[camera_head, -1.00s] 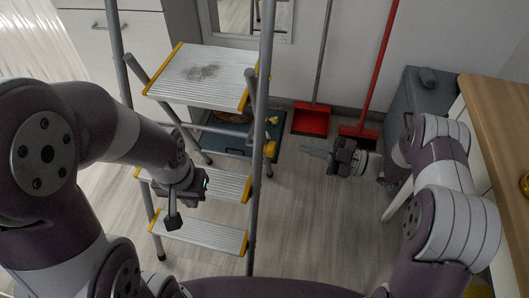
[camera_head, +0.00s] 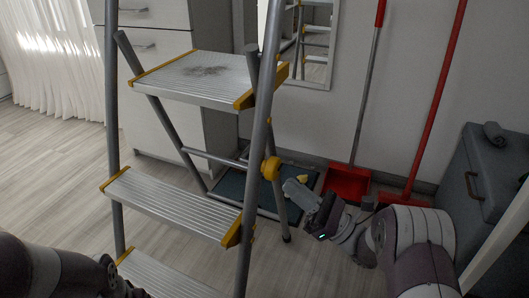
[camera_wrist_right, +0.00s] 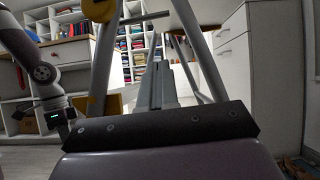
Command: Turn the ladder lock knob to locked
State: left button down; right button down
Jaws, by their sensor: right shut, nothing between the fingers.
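The stepladder (camera_head: 190,83) stands open, with silver treads edged in yellow. The round yellow knob (camera_head: 270,168) is on its near right rail. In the right wrist view a yellow round part (camera_wrist_right: 100,9) shows at the top edge. My right gripper (camera_head: 290,187) is shut and empty, just right of and slightly below the knob, with a small gap apparent. Its fingers (camera_wrist_right: 160,84) point toward the ladder legs. My left gripper (camera_wrist_right: 60,118) shows small at the left of the right wrist view; its fingers are unclear. Whether the knob is locked cannot be read.
A dark tray (camera_head: 230,187) lies on the floor behind the ladder, with a small yellow item (camera_head: 302,179) near it. A red dustpan (camera_head: 345,184) and a red-handled broom (camera_head: 436,100) lean at the wall. A grey bin (camera_head: 485,190) stands right.

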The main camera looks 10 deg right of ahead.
pick_arm(q)
notch_tip(320, 180, down, 2)
jog(key=b, duration=0.3)
pick_arm(e)
jog(key=w+a+r, duration=0.3)
jog(key=a+r, duration=0.2)
jog(key=r, duration=0.2)
jog(key=shift+w+r, duration=0.15)
jog(key=shift+r, duration=0.1)
